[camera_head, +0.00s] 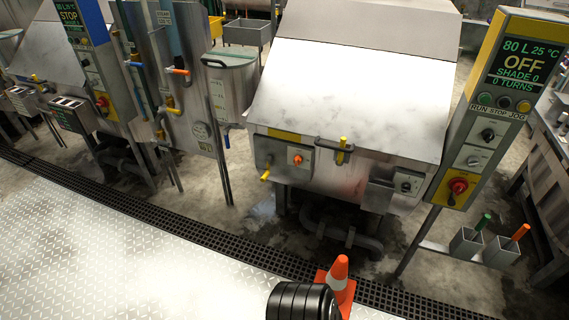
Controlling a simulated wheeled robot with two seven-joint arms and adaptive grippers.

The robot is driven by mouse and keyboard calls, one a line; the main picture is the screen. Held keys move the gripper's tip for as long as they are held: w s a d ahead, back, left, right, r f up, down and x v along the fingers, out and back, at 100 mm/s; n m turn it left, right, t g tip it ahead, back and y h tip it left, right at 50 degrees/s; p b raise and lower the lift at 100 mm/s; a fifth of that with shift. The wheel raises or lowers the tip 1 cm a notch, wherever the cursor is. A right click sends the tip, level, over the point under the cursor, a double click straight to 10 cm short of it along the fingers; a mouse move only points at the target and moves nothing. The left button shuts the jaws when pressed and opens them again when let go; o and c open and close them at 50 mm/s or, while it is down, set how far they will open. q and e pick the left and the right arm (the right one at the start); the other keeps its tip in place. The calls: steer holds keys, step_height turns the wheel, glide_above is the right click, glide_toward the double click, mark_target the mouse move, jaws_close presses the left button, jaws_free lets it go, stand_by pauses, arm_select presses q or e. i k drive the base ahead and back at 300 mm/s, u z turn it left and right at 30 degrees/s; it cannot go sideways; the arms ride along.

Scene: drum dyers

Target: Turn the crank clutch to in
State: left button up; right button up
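The dyeing machine (345,90) stands in the centre with a pale sloping hood. On its front are a grey box (275,155) with an orange-red knob (297,160) and a yellow-tipped handle (265,175). A yellow-handled upright lever (342,143) sits at the hood's lower edge. A small grey box with a dark rotary knob (407,186) is at the lower right. No label is readable, so I cannot tell which control is the crank clutch, or its setting. Neither gripper is in view.
The control post (513,75) reads OFF, 0 TURNS. An orange cone (338,282) and a black ribbed part, possibly mine, are at the bottom. Cups with green and orange handles (466,243) stand lower right. A drain grate (200,237) crosses the floor; the plate floor (110,255) is clear.

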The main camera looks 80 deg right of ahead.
mark_target(298, 159)
steer(key=z, duration=0.55)
steer(key=i, duration=0.85)
steer(key=z, duration=0.95)
